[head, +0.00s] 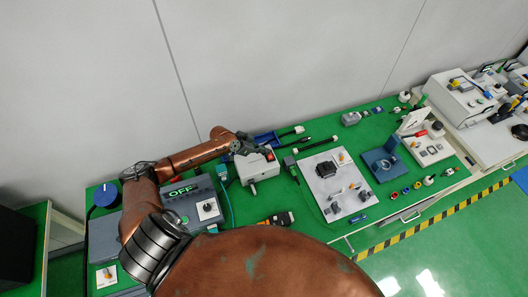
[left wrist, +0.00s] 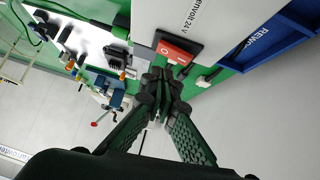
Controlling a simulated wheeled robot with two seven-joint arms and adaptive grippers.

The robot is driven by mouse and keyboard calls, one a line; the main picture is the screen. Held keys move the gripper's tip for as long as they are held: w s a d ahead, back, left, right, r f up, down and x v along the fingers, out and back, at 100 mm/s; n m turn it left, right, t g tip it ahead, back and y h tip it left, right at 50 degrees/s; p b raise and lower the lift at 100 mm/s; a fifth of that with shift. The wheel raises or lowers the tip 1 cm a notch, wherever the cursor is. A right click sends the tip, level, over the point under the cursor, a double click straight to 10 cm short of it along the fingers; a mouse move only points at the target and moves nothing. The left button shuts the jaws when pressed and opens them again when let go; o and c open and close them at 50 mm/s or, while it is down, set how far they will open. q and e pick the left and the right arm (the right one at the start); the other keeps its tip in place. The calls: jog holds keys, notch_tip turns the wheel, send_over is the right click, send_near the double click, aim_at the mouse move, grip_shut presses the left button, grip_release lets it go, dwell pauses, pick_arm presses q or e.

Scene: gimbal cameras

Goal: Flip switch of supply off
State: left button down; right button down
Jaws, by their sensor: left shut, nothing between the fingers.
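The supply is a white box (head: 258,168) with a red rocker switch (head: 270,157) on its upper face. In the left wrist view the supply's white casing (left wrist: 215,18) carries the print "envolt 24 V", and the red switch (left wrist: 175,53) sits in a dark frame. My left gripper (head: 248,146) is shut and empty. In the left wrist view its fingertips (left wrist: 162,85) are at the edge of the switch; I cannot tell whether they touch it. The fingertips partly cover the switch's lower side. My right gripper is not in view.
A grey box showing "OFF" (head: 181,191) stands left of the supply. A blue bin (head: 265,138) lies behind it, labelled in the left wrist view (left wrist: 262,35). Cables (head: 318,145) and a pale plate with parts (head: 318,178) lie to the right on the green bench.

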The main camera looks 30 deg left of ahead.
pick_arm(q)
jog(key=s+d+b+v, duration=0.1)
jog(key=v, duration=0.9)
jog(key=shift+s+d+r+b, duration=0.2)
jog(key=shift+r+b, duration=0.1)
jog(key=shift+r, duration=0.3)
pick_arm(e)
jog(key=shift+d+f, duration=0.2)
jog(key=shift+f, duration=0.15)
pick_arm(q)
jog(key=shift+w, duration=0.1)
